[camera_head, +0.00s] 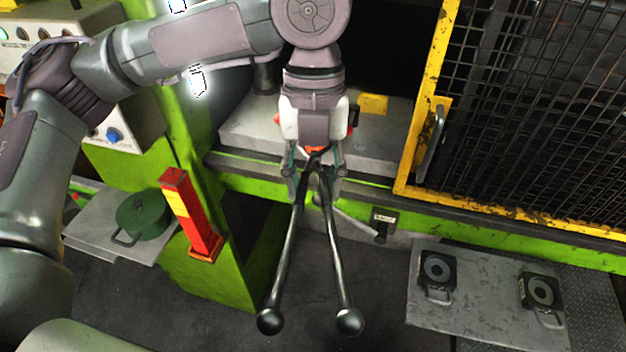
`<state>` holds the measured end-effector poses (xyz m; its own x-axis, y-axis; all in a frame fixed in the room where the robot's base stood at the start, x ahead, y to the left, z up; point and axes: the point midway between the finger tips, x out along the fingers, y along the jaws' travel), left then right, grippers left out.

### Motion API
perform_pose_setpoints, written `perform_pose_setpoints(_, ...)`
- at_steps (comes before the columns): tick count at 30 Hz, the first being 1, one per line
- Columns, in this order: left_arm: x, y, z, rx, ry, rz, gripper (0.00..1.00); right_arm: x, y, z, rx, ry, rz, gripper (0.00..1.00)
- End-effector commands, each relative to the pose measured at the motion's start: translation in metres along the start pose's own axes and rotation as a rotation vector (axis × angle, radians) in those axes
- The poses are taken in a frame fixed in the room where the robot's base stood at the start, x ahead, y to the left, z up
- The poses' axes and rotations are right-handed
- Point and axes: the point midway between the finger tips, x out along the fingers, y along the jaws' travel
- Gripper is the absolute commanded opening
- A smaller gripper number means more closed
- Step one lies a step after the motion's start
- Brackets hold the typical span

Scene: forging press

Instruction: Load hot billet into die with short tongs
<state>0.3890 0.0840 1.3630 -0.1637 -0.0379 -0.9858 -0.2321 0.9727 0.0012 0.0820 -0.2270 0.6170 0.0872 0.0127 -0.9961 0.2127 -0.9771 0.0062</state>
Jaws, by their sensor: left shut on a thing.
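My left gripper (315,180) is at the centre, its arm coming in from the left. It is shut on the short tongs (290,245). The two dark metal handles spread down toward the camera and end in round knobs. The jaw end of the tongs is hidden behind my gripper and wrist. No hot billet can be made out; a small orange-red patch shows at the gripper's palm. A grey slab (245,130) lies in the press opening behind the gripper, and I cannot tell whether it is part of the die. My right gripper is not in view.
A yellow block (373,103) sits on the slab. A yellow-framed mesh guard (530,110) stands right. A red post (190,215) and a green round lidded item (143,215) are left. A grey plate (470,310) with two dark handled blocks is lower right.

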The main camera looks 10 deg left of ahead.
Motion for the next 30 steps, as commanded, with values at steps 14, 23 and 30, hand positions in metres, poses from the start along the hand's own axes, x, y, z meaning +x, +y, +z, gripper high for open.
perform_pose_setpoints(14,-0.007,-0.004,0.046,-0.004,-0.005,-0.004,0.0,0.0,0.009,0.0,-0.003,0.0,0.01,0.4)
perform_pose_setpoints(23,-0.01,-0.007,0.073,-0.004,-0.005,-0.004,0.0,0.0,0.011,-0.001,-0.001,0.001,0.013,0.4)
perform_pose_setpoints(30,-0.012,-0.009,0.096,-0.004,-0.004,-0.003,0.0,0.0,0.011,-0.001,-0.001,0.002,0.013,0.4)
